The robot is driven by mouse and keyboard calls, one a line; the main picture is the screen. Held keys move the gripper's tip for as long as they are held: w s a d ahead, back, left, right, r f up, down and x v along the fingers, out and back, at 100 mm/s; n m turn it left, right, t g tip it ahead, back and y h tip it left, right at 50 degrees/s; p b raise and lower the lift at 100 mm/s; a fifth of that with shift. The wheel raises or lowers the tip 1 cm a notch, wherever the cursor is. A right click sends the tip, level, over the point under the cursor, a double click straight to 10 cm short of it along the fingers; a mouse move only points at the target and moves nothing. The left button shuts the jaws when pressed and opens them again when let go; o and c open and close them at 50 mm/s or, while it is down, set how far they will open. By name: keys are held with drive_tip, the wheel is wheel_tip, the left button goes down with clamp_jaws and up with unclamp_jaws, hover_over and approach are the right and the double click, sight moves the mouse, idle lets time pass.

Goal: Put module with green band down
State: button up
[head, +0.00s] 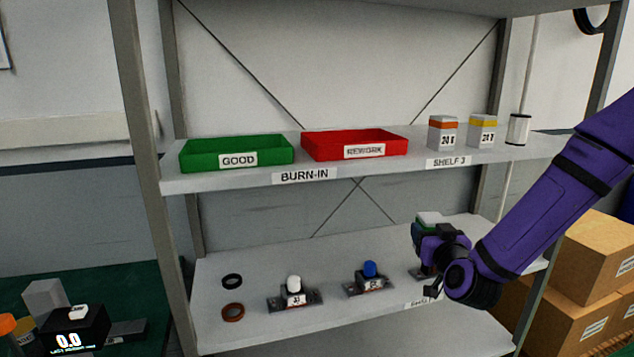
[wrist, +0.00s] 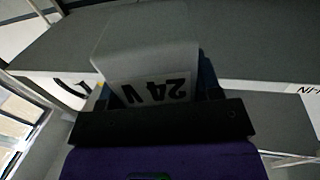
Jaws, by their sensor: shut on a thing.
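The module with green band (head: 429,218) is held by my gripper (head: 425,231) in the head view, above the right part of the lower shelf. Its pale top shows and a bit of green shows beside the jaws; the rest is hidden by my gripper. In the wrist view the module (wrist: 150,42) is a pale block with an upside-down "24 V" label, between the jaws of my gripper (wrist: 155,92). No green band can be made out there. I cannot tell whether the module touches anything below.
The upper shelf (head: 240,180) carries a green GOOD tray (head: 190,160), a red REWORK tray (head: 320,150), an orange-banded module (head: 442,133) and a yellow-banded one (head: 482,132). The lower shelf (head: 330,325) has fixtures with white (head: 294,284) and blue (head: 369,269) knobs, and two rings (head: 232,312).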

drive_tip(key=w+d+f, duration=0.2)
drive_tip(key=f, duration=0.7)
drive_tip(key=w+d+f, duration=0.2)
drive_tip(key=w+f, duration=0.1)
drive_tip(key=f, duration=0.7)
drive_tip(key=shift+d+h, duration=0.3)
drive_tip(key=shift+r, duration=0.1)
